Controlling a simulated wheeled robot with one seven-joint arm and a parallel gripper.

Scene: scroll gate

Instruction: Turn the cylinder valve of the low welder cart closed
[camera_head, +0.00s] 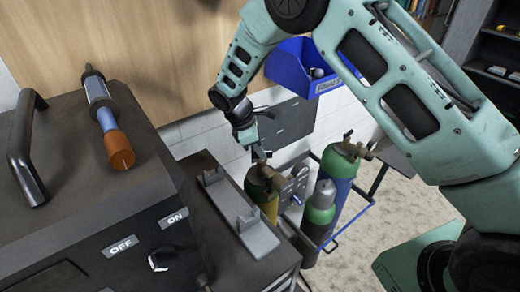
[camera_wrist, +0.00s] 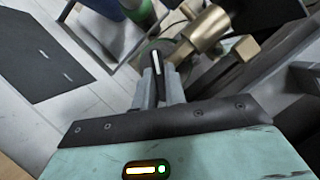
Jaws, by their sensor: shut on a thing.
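My gripper (camera_head: 256,152) reaches down over the yellow cylinder (camera_head: 262,196) at the welder cart (camera_head: 350,212). In the wrist view its two grey fingers (camera_wrist: 158,88) are shut on a dark valve knob (camera_wrist: 156,58) with a white mark. A brass valve body (camera_wrist: 207,30) is beside the knob; it also shows on top of the yellow cylinder in the head view (camera_head: 268,174). The fingers hide part of the knob, and I cannot tell how far it is turned. Two green-topped cylinders (camera_head: 320,208) stand to the right on the cart.
A dark machine (camera_head: 90,225) with ON and OFF labels fills the left, with a torch-like tool (camera_head: 106,120) on top. A blue bin (camera_head: 290,68) hangs on the wall behind my arm. Dark shelves (camera_head: 495,60) stand at the far right. Carpet (camera_head: 385,205) is open right of the cart.

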